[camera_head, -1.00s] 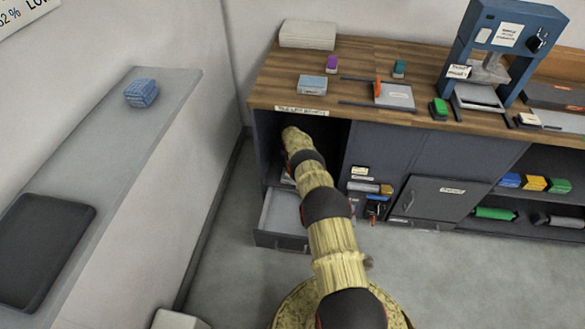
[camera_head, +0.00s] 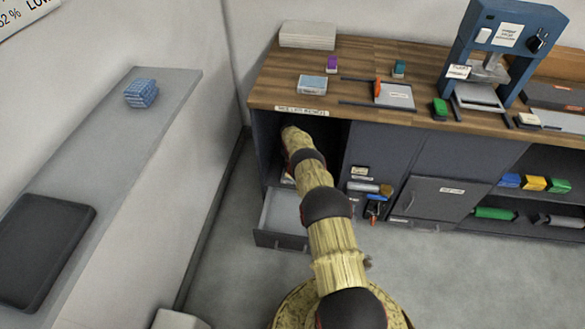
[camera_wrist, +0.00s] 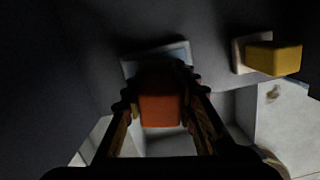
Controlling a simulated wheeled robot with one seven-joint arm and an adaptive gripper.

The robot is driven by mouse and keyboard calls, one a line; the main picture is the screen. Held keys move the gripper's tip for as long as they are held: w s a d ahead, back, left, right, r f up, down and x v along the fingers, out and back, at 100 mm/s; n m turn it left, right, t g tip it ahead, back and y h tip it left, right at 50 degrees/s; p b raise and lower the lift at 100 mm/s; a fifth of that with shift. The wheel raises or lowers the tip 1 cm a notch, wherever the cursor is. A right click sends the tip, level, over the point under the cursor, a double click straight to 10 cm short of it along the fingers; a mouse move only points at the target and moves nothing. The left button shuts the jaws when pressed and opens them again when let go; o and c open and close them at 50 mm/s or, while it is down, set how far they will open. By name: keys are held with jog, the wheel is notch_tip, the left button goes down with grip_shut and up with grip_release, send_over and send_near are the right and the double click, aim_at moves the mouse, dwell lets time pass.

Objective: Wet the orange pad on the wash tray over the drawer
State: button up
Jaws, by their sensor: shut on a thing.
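My gripper (camera_wrist: 160,88) is shut on the orange pad (camera_wrist: 160,108), which sits between its two fingers in the wrist view. A pale-rimmed shallow tray (camera_wrist: 178,50), likely the wash tray, lies just beyond the fingertips, partly covered by the pad and fingers. I cannot tell whether the pad touches it. The open drawer (camera_head: 281,213) is pulled out at the foot of the left cabinet bay, and its pale inside shows in the wrist view (camera_wrist: 240,108). In the head view my arm reaches into the dark bay, and the gripper and pad are hidden there.
A yellow block (camera_wrist: 273,58) with a pale plate behind it is close on the right in the wrist view. Dark bay walls enclose the gripper. The wooden worktop (camera_head: 350,60) above holds a blue press (camera_head: 510,40) and several small items.

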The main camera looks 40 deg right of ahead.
jog(key=shift+w+r+p, duration=0.1)
jog(key=shift+r+p, duration=1.2)
jog(key=shift+r, duration=2.15)
